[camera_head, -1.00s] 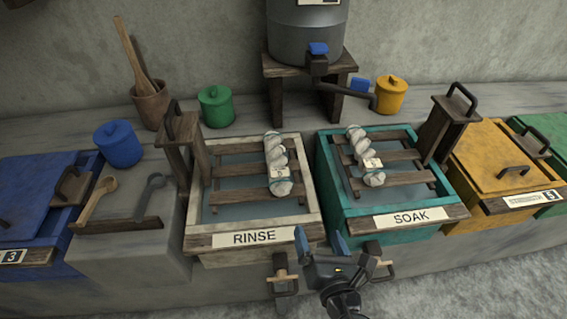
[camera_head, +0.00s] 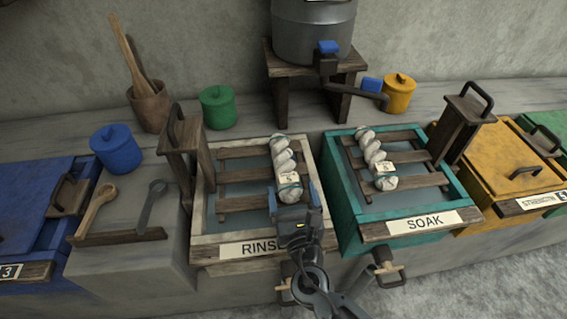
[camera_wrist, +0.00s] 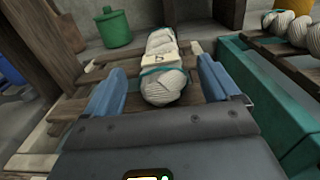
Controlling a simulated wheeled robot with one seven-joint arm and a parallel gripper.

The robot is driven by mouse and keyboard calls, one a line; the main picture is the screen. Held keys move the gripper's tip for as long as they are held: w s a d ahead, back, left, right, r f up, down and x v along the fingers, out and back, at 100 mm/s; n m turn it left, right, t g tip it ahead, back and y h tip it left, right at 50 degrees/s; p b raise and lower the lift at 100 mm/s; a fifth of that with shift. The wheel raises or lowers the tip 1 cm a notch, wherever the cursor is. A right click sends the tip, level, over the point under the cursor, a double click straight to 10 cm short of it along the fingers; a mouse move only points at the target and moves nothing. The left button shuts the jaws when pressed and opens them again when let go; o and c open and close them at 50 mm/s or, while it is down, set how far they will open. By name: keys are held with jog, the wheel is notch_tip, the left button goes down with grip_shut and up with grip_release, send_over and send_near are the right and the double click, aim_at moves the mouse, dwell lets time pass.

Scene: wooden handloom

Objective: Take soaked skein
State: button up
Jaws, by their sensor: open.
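A white twisted skein with a small tag and a teal tie (camera_head: 284,160) lies on the slats of the RINSE tank (camera_head: 209,252). A second, similar skein (camera_head: 371,150) lies on the slats of the teal SOAK tank (camera_head: 345,200). My gripper (camera_head: 293,195) is open over the front of the RINSE tank, at the near end of that tank's skein. In the wrist view the RINSE skein (camera_wrist: 163,88) lies between the two blue fingers, with a gap on each side. The SOAK skein (camera_wrist: 285,30) shows at the upper right there.
A wooden post with a black handle (camera_head: 182,150) stands left of the RINSE tank, and another (camera_head: 462,125) right of the SOAK tank. A grey water vessel with a spout (camera_head: 312,30) stands behind. Taps (camera_head: 385,270) stick out from the tank fronts.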

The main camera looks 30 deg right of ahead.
aim_at(290, 183)
jog(key=x, duration=0.5)
jog(key=shift+r+p, duration=0.15)
jog(key=shift+p, duration=0.15)
jog(key=shift+c, duration=0.2)
jog(key=c, duration=1.4)
